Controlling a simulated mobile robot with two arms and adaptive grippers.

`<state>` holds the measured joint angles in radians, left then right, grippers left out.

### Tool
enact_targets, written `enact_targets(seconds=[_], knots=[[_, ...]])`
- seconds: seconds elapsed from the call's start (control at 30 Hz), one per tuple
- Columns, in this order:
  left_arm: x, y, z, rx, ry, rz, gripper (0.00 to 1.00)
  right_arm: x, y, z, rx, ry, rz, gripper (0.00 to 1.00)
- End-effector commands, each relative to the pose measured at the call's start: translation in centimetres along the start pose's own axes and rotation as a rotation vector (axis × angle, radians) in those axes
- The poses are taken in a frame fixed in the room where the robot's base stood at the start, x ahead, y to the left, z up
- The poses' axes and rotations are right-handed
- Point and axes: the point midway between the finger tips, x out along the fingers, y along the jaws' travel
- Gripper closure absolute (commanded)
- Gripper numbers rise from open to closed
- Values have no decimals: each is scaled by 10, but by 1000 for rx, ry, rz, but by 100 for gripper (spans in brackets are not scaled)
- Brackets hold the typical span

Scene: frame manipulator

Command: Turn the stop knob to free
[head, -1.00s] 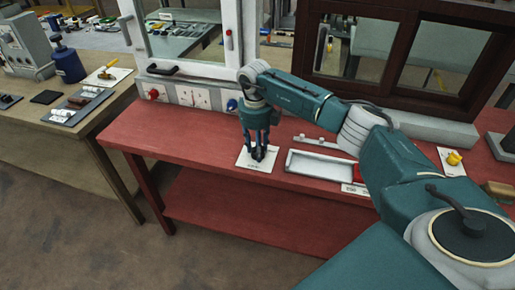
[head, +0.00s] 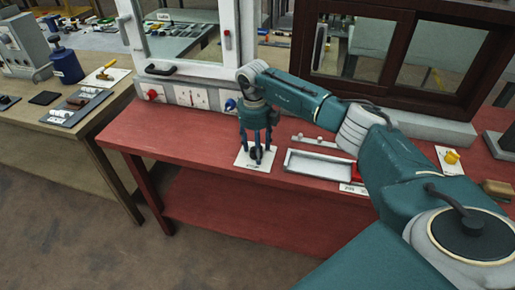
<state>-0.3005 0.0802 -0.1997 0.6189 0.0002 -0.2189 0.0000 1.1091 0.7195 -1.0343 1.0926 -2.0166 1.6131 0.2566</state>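A small dark knob (head: 254,155) stands on a white labelled card (head: 243,164) near the front of the red bench; the label is too small to read. I cannot tell the knob's turn position. My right gripper (head: 257,152) points down over the card, with its fingers spread around the knob. The gripper is open, and no clear contact with the knob shows. The fingers hide part of the knob. My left gripper is out of view.
The red bench (head: 165,135) also holds a white tray (head: 318,166) and a yellow knob (head: 452,157). A panel with a red knob (head: 153,94) and a blue knob (head: 230,104) sits behind, below a white window frame (head: 190,73). A dark-framed window (head: 400,98) stands at back right.

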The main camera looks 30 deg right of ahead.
Motion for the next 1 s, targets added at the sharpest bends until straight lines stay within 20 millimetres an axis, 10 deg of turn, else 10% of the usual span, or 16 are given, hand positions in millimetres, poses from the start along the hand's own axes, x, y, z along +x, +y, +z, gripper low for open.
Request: enact_targets(seconds=[0.6, 1.0], knots=[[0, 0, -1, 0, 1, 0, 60, -104, -2, -1, 3, -2, -1, 47], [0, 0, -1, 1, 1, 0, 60, -120, -2, -2, 2, 1, 0, 47]])
